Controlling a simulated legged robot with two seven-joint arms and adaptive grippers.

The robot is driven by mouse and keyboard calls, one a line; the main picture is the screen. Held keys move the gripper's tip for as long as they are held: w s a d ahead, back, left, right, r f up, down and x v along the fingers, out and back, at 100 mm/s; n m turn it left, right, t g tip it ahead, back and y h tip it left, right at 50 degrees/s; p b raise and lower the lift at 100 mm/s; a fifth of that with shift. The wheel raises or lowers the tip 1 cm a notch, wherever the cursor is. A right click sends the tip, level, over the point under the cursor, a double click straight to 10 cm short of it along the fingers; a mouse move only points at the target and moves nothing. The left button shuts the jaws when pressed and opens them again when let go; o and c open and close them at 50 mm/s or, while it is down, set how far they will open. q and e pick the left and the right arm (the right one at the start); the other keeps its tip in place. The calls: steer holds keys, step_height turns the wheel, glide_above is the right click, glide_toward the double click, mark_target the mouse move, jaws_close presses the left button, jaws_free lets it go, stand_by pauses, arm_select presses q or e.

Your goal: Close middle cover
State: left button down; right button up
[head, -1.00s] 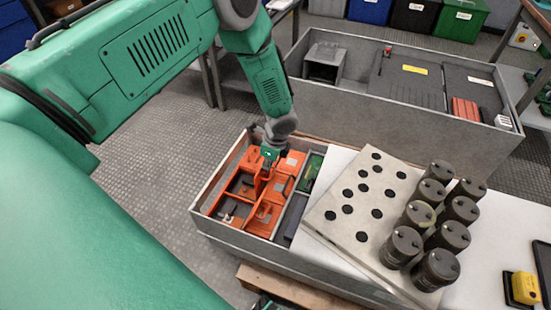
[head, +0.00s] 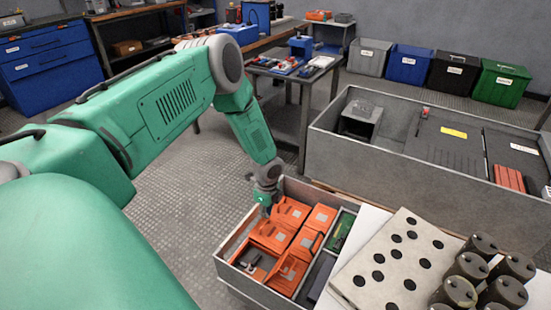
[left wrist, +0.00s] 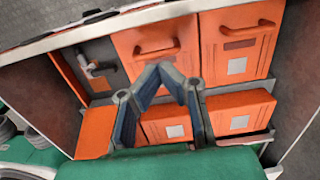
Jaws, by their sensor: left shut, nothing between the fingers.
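The middle cover (head: 271,235) is an orange panel in the grey box (head: 232,276). It lies flat over its compartment, level with its neighbours. In the left wrist view the middle cover (left wrist: 146,58) shows a bar handle. My left gripper (head: 266,209) is above the far left part of the box in the head view, shut and empty. In the left wrist view its fingertips (left wrist: 165,72) appear over the lower part of the middle cover; I cannot tell if they touch. My right gripper is not in view.
Beside the middle cover, an open compartment (left wrist: 93,66) holds a small grey fitting. Right of the box are a plate with black discs (head: 390,265) and several dark cylinders. A large grey bin (head: 318,150) stands behind.

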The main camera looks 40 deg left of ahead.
mark_target(260, 224)
arm_select(q)
steer(key=f, duration=0.1)
steer(key=a+b, duration=0.1)
steer(key=a+f, duration=0.1)
steer(key=shift+s+f+b, duration=0.25)
steer(key=shift+f+b, duration=0.05)
steer(key=shift+f, duration=0.05)
steer(key=shift+s+a+f+b, duration=0.1)
steer(key=shift+a+f+b, duration=0.25)
steer(key=shift+f+b, duration=0.3)
steer(key=shift+a+f, duration=0.2)
steer(key=shift+f, duration=0.1)
steer(key=shift+r, duration=0.15)
steer(key=shift+d+r, duration=0.1)
steer(key=shift+r, duration=0.2)
step_height(260, 224, up, 11)
steer(key=shift+d, duration=0.15)
